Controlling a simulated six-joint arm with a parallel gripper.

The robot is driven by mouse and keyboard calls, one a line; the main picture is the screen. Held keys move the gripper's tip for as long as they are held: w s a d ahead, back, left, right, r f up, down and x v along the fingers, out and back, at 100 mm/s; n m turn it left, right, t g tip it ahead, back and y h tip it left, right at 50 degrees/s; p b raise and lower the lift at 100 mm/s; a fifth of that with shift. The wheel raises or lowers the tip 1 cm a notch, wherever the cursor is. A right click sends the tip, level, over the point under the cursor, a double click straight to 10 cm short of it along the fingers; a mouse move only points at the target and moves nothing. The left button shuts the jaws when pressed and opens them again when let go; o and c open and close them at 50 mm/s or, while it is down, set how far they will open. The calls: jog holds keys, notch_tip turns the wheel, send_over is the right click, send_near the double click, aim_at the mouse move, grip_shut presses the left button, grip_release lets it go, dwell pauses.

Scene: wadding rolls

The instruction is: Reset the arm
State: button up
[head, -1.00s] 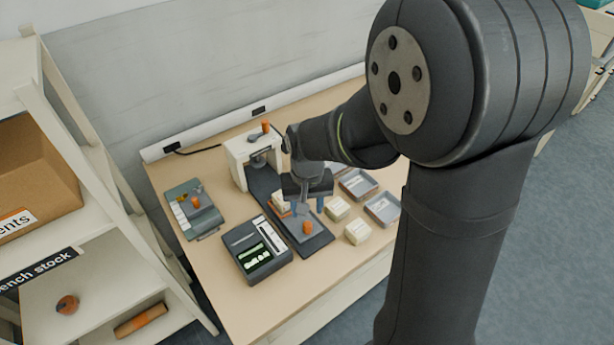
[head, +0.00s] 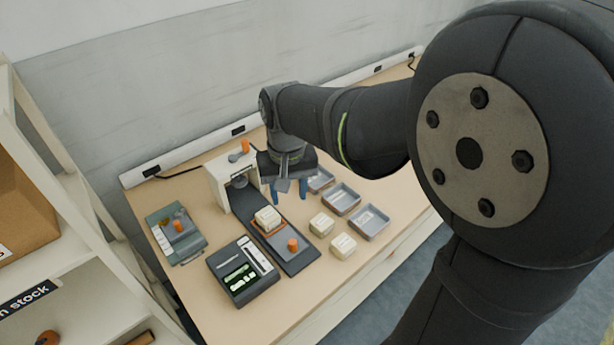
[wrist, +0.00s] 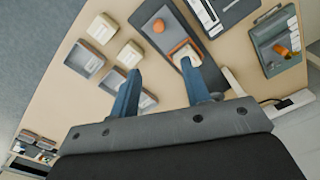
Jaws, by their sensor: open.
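My gripper (head: 289,196) is open, with its two blue fingers apart and nothing between them. It hangs above the bench, right of the white press (head: 219,190) and behind the cream block (head: 267,216). That block sits in a small orange tray (head: 269,232) on the dark base plate (head: 290,262). In the wrist view my gripper (wrist: 160,68) points at the bench from above. The orange tray (wrist: 179,46) shows beyond the right finger, which partly overlaps the view of the block.
An orange cylinder (head: 293,245) stands on the plate's front end. Two cream blocks (head: 321,224) (head: 343,246) and several grey trays (head: 369,222) lie to the right. A dark case (head: 240,272) and a grey-green tray (head: 175,235) lie left. Shelving (head: 75,215) borders the bench's left.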

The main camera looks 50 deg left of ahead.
aim_at(291, 241)
jog(key=shift+f, duration=0.1)
notch_tip(291, 241, down, 17)
jog(key=shift+s+f, duration=0.1)
dwell(0.7)
dwell(0.4)
notch_tip(291, 241, up, 18)
notch_tip(291, 241, down, 18)
jog(key=shift+f, duration=0.25)
jog(key=a, duration=0.2)
jog(key=shift+a+r, duration=0.2)
jog(key=shift+a, duration=0.6)
